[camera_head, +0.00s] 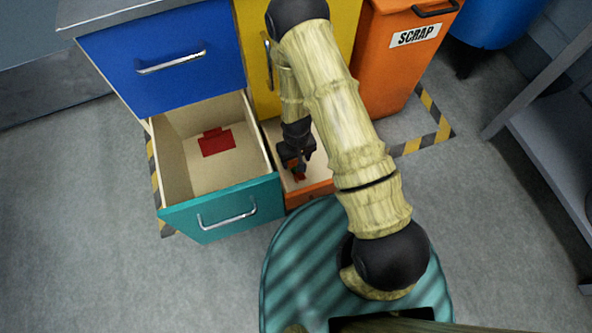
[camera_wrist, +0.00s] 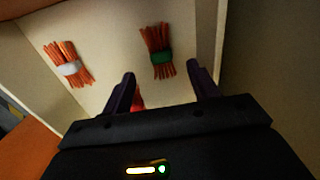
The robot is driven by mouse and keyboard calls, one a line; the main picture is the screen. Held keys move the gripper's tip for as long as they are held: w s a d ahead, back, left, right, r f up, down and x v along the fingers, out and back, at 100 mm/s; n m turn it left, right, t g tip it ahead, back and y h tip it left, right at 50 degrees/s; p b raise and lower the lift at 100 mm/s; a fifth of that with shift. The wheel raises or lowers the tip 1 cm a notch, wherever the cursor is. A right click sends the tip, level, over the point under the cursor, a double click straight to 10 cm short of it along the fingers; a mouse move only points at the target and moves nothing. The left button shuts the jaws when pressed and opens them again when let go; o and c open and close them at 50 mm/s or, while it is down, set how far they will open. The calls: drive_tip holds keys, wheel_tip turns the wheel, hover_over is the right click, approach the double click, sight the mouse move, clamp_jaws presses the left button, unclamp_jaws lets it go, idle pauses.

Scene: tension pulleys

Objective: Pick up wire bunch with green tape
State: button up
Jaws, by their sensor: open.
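The wire bunch with green tape (camera_wrist: 158,56) lies on the pale drawer floor in the wrist view; its wires are orange-red. It is just beyond the fingertips of my gripper (camera_wrist: 160,72), a little left of the right finger and apart from both. My gripper also shows in the head view (camera_head: 297,162), reaching down into the open orange drawer (camera_head: 312,192). It is open with no bunch held. The green-taped bunch cannot be made out in the head view, where my arm covers part of the drawer.
A wire bunch with white tape (camera_wrist: 68,68) lies to the left in the same drawer. A small red piece (camera_wrist: 138,98) shows between my fingers, partly hidden. Drawer walls stand close around. An open teal drawer (camera_head: 222,208) holds a red item (camera_head: 216,143). An orange scrap bin (camera_head: 392,65) stands right.

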sight(293, 165)
drive_tip(key=f+b, duration=0.4)
drive_tip(key=f, duration=0.1)
drive_tip(key=shift+s+a+f, duration=0.1)
drive_tip(key=shift+s, duration=0.1)
idle(0.6)
drive_tip(key=c, duration=1.1)
